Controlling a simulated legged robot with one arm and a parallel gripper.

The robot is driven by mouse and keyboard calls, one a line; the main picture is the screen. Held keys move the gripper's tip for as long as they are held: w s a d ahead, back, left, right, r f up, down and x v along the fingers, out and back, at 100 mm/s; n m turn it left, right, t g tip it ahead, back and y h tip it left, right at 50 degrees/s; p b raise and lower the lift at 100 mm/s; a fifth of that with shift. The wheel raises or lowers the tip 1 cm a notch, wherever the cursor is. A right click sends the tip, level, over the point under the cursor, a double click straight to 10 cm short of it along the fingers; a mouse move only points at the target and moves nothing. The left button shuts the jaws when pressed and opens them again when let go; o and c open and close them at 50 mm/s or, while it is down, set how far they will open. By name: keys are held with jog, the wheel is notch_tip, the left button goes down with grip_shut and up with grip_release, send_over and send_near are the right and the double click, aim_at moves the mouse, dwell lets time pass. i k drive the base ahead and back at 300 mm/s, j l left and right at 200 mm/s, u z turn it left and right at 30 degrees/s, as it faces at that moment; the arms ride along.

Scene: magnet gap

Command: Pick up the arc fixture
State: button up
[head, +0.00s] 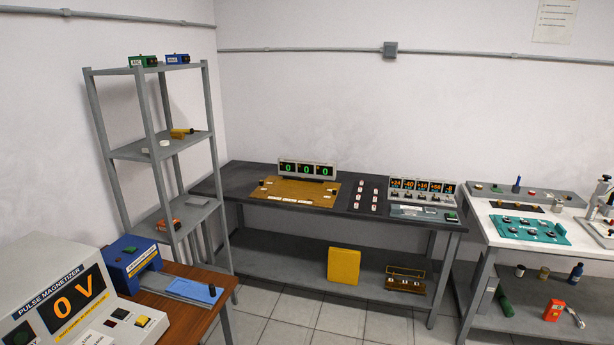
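A small green box with a pale label (143,61) sits on the top shelf of the grey rack at the left. Its label looks like it reads ARC but is too small to be sure, so I take it for the arc fixture. A similar blue box (177,58) sits right beside it, with its own small label. My gripper is not in view.
The grey rack (152,151) holds small parts on lower shelves. A pulse magnetizer (45,290) reading 0 V and a blue unit (132,262) stand on a wooden table in front. A dark bench (245,177) and white table (490,222) stand right. Tiled floor (290,325) shows between.

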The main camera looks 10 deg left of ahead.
aim_at(147, 61)
jog(key=i+u, duration=0.15)
jog(key=i, duration=0.4)
jog(key=i+u, duration=0.2)
jog(key=i, duration=0.35)
jog(key=i+l+u, duration=0.15)
jog(key=i, duration=0.4)
